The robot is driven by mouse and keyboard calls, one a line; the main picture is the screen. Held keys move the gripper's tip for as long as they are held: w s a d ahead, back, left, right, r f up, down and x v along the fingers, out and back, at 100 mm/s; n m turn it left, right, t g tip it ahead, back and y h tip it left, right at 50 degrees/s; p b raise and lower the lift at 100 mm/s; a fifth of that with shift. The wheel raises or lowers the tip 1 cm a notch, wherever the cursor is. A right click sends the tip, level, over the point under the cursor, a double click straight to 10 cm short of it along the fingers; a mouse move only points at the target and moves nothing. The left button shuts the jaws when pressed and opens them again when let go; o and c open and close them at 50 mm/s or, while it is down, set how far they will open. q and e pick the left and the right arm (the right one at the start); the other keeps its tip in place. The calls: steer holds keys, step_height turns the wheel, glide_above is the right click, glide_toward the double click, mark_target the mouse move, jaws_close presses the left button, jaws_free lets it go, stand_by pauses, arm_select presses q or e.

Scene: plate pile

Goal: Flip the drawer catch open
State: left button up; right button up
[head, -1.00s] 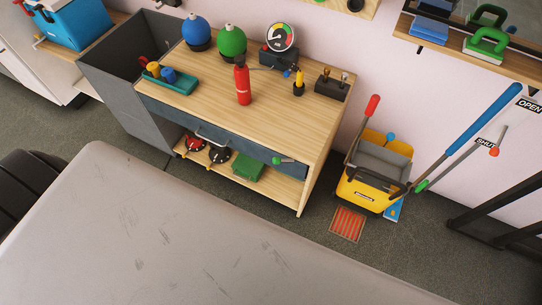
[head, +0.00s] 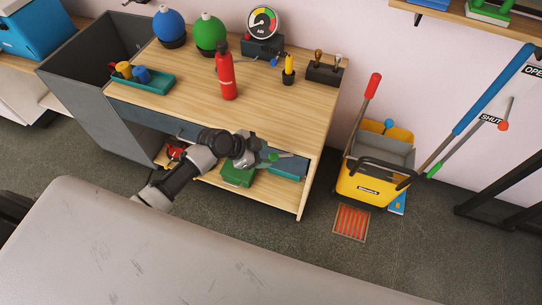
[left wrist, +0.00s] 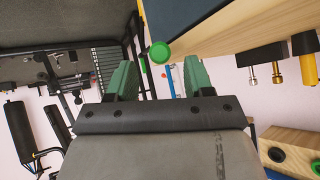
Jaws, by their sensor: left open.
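The wooden workbench (head: 270,110) has a dark blue drawer front (head: 150,119) under its top. The catch with a green tip (head: 277,155) is at the drawer's right end. My left gripper (head: 259,157) is in front of the drawer, just left of the green tip. In the left wrist view the two green fingers (left wrist: 159,78) stand apart. The catch's green knob (left wrist: 160,52) shows in the gap between them, near their tips, with the dark drawer front (left wrist: 190,18) beyond. I cannot tell whether a finger touches it. My right gripper is not in view.
A red extinguisher-like bottle (head: 226,75), a gauge (head: 262,24) and a teal tray (head: 145,80) stand on the bench. A green box (head: 237,176) lies on the lower shelf. A yellow mop bucket (head: 372,185) stands right of the bench, with free floor between.

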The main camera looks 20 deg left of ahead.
mark_target(270, 156)
arm_select(q)
steer(key=x, duration=0.3)
steer(key=shift+w+d+f, duration=0.1)
steer(key=shift+w+f, duration=0.05)
steer(key=shift+w+d+f, duration=0.1)
steer(key=shift+d+f, duration=0.05)
steer(key=shift+f, duration=0.05)
steer(key=c, duration=0.8)
steer(key=shift+f+b, duration=0.1)
steer(key=shift+b, duration=0.35)
steer(key=shift+c, duration=0.6)
steer(key=h+b, duration=0.1)
steer(key=b, duration=0.2)
steer(key=shift+f, duration=0.4)
steer(key=h+b, duration=0.1)
steer(key=b, duration=0.1)
steer(key=shift+f+n+b, duration=0.3)
steer(key=shift+b, duration=0.1)
steer(key=shift+s, duration=0.2)
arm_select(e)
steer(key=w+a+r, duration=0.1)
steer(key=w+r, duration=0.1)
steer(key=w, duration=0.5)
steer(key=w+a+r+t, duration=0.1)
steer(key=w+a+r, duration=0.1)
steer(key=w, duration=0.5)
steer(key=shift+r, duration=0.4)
